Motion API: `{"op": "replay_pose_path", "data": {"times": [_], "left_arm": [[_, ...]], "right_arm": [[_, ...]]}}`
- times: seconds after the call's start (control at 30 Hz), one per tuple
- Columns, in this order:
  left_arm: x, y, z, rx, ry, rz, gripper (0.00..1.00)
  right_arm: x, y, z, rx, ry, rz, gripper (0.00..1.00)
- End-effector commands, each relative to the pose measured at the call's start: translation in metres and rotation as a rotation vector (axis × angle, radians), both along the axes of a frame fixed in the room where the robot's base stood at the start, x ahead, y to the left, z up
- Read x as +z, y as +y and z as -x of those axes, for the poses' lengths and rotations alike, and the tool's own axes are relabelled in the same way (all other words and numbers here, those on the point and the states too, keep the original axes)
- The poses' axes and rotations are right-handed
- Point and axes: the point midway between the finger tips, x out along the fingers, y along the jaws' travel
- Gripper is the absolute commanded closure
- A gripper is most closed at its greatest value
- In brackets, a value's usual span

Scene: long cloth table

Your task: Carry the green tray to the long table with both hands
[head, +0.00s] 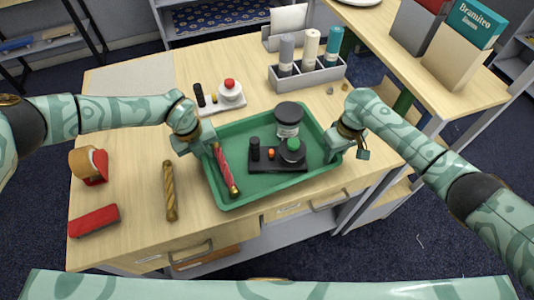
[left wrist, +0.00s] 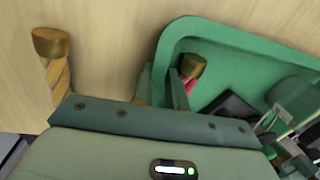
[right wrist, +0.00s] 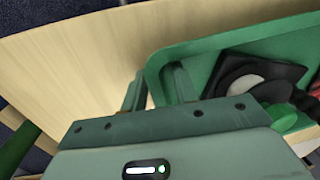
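The green tray (head: 228,198) lies on a wooden desk, loaded with a red twisted stick, a dark jar and a black stand with small knobs. My left gripper (head: 200,140) is at the tray's left wall. In the left wrist view its fingers (left wrist: 164,90) stand either side of the tray wall (left wrist: 185,35), apart. My right gripper (head: 345,142) is at the right wall. In the right wrist view its fingers (right wrist: 155,88) straddle the tray wall (right wrist: 205,48) with a gap showing. I cannot tell which surface is the long table.
On the desk (head: 135,190) are a gold twisted stick (head: 170,190), a red block (head: 93,220), a small white stand (head: 222,103) and a grey rack (head: 308,80) with bottles. A wooden table (head: 385,25) with boxes stands at upper right. Shelves (head: 40,40) stand at upper left.

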Motion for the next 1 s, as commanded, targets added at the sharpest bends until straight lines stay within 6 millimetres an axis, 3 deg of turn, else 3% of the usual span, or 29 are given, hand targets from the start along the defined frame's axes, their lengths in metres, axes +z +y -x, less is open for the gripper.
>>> {"op": "replay_pose_path", "data": {"times": [0.1,0.17,0.2,0.23,0.67,1.0], "left_arm": [[0.0,0.0,0.0,0.0,0.0,0.0,0.85],[0.0,0.0,0.0,0.0,0.0,0.0,0.99],[0.0,0.0,0.0,0.0,0.0,0.0,1.0],[0.0,0.0,0.0,0.0,0.0,0.0,1.0],[0.004,0.0,-0.001,0.001,-0.002,0.0,1.0],[0.043,0.001,-0.002,0.002,-0.014,-0.001,1.0]], "right_arm": [[0.0,0.0,0.0,0.0,0.0,0.0,0.71],[0.0,0.0,0.0,0.0,0.0,0.0,0.85],[0.0,0.0,0.0,0.0,0.0,0.0,0.96],[0.0,0.0,0.0,0.0,0.0,0.0,1.0],[0.004,0.0,-0.001,0.0,-0.002,0.0,1.0],[0.043,-0.001,-0.002,-0.001,-0.014,0.0,1.0]]}}
